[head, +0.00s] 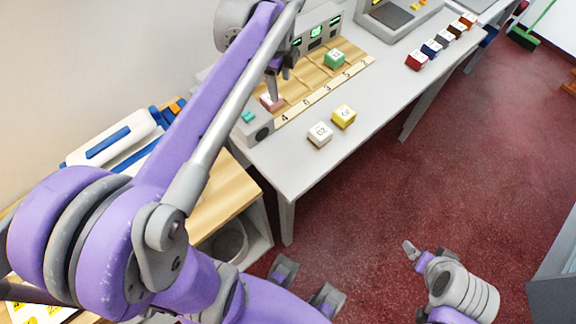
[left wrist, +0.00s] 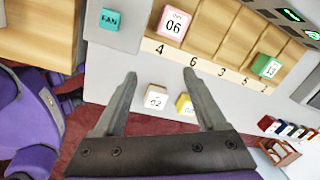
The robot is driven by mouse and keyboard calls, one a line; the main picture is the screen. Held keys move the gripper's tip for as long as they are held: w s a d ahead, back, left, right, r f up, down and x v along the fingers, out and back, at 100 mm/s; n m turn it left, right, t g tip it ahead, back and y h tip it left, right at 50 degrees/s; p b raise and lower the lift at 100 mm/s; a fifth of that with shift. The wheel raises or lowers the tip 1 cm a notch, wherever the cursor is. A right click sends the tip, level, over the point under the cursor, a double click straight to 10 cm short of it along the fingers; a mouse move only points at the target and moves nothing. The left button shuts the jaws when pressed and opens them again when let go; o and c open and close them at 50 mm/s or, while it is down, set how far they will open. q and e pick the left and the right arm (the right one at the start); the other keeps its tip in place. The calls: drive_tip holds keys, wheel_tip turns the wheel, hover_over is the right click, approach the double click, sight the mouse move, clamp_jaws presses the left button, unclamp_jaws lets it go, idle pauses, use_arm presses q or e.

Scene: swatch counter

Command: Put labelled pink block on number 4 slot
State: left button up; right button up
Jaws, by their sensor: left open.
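The pink block (head: 271,102), labelled 06 in the left wrist view (left wrist: 173,24), sits at the board's near-left end, in the leftmost slot behind the number 4 (left wrist: 160,49). The wooden slot board (head: 320,76) has a strip reading 4, 6, 3, 5, 2. My left gripper (head: 279,74) is open and empty above the board near the pink block, whose top it partly hides in the head view. Its spread fingers (left wrist: 160,74) show nothing between them at the tips. My right gripper (head: 410,250) is low over the floor; its finger opening is unclear.
A green block (head: 334,58) sits in a farther slot. A white block (head: 320,133) and a yellow block (head: 344,116) stand on the grey counter (head: 375,100) in front. Several blocks (head: 432,47) line the far right edge.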

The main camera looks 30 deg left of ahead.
use_arm(q)
drive_tip(key=s+d+f+n+t, duration=0.1)
drive_tip(key=s+d+f+n, duration=0.3)
drive_tip(key=s+n, duration=0.1)
drive_tip(key=s+d+f+n+t, duration=0.1)
drive_tip(key=s+d+f+n, duration=0.2)
drive_tip(key=s+d+n, duration=0.1)
drive_tip(key=s+d+f+n+t, duration=0.2)
drive_tip(key=s+d+f+n, duration=0.2)
drive_tip(key=s+n, duration=0.2)
drive_tip(key=shift+d+f+n, duration=0.1)
drive_tip(key=shift+f+n, duration=0.2)
drive_tip(key=shift+n, duration=0.2)
